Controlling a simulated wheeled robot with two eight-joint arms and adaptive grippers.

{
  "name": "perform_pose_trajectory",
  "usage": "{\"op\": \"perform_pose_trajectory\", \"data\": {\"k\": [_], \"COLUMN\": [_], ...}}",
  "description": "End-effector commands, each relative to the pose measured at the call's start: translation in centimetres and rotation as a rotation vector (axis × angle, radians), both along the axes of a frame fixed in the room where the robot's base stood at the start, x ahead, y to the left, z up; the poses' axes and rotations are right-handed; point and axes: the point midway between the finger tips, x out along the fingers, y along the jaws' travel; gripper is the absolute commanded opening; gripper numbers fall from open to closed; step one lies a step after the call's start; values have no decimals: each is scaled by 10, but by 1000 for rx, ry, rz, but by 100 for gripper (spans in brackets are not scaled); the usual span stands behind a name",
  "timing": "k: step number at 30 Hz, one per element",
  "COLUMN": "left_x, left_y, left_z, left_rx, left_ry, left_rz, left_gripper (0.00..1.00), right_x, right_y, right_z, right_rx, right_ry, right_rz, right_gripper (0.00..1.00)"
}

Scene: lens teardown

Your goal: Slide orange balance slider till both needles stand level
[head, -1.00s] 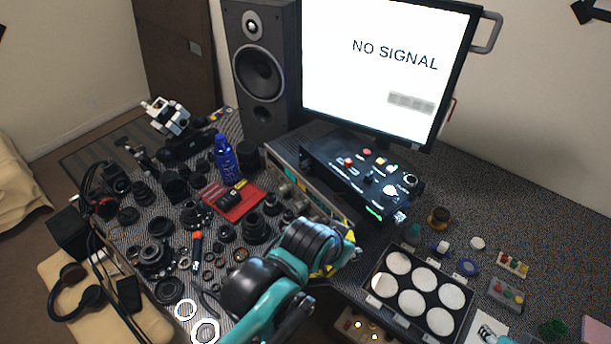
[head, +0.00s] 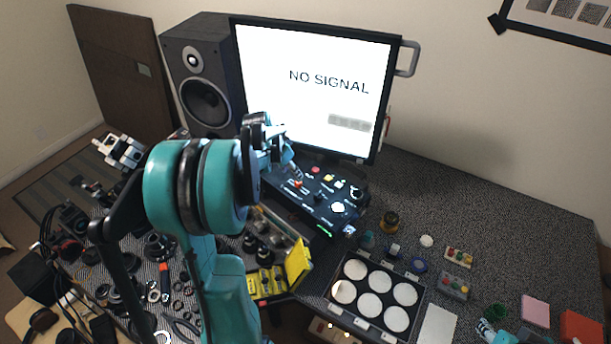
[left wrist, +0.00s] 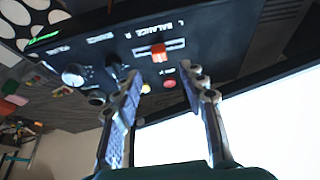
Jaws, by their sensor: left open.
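The orange balance slider (left wrist: 158,52) sits near the middle of its slot on the dark control box (left wrist: 220,40) in the left wrist view. In the head view the slider (head: 296,184) shows small on the box (head: 320,205) below the monitor. My left gripper (head: 279,148) is above the far left part of the box, in front of the monitor. In the left wrist view its two fingers (left wrist: 162,82) are apart and empty, with the slider beyond them and not touched. No needles can be made out.
The monitor (head: 315,85) stands close behind the box. A red button (left wrist: 169,84) and knobs (left wrist: 73,75) lie near the slider. A speaker (head: 200,85) stands left. A case of white discs (head: 375,290) and small parts lie at the right.

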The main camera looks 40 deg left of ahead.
Motion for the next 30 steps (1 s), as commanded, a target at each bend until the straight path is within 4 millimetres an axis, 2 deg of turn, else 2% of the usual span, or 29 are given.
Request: {"op": "perform_pose_trajectory", "data": {"k": [13, 18, 26, 30], "left_x": [24, 29, 29, 29], "left_y": [-2, -3, -3, -3], "left_z": [-61, -71, -71, -71], "left_rx": [0, -1, 0, 0], "left_ry": [1, 1, 1, 0], "left_rz": [-2, 0, 0, 0], "left_gripper": [41, 41, 41, 4], "right_x": [0, 0, 0, 0], "right_y": [0, 0, 0, 0], "right_z": [-15, -16, -16, -16], "right_rx": [0, 0, 0, 0], "right_ry": [0, 0, 0, 0], "right_rz": [0, 0, 0, 0], "right_gripper": [40, 40, 40, 40]}}
